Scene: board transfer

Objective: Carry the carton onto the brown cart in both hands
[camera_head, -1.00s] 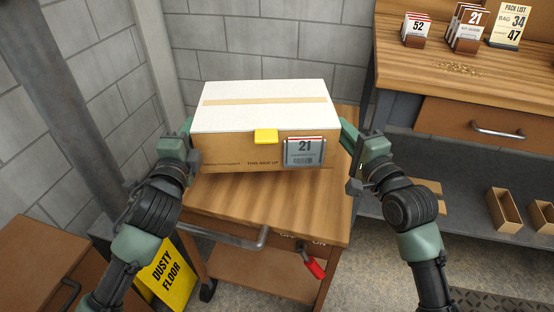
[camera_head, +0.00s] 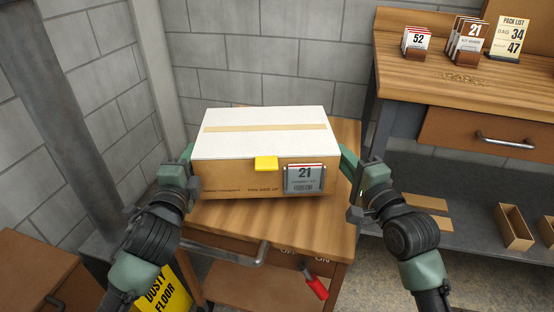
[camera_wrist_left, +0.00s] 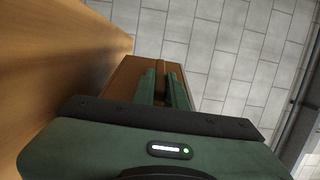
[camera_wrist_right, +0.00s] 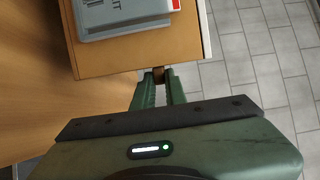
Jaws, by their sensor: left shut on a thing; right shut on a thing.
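The carton (camera_head: 262,132) is a brown box with a white top, a tan tape strip, a yellow tab and a "21" card (camera_head: 304,178) on its front. It is level, above or on the wooden top of the brown cart (camera_head: 300,222); I cannot tell whether its underside touches. My left gripper (camera_head: 188,156) is shut on the carton's left end, and my right gripper (camera_head: 347,156) on its right end. In the left wrist view the fingers (camera_wrist_left: 162,88) close on a small brown piece at the end. The right wrist view shows the same for the other fingers (camera_wrist_right: 158,84).
The cart has a grey handle (camera_head: 232,256) and a red-tipped lever (camera_head: 316,286) in front. A wooden bench (camera_head: 440,75) with cards stands at the right, a yellow "dusty floor" sign (camera_head: 165,295) at lower left. Block walls (camera_head: 270,60) stand behind.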

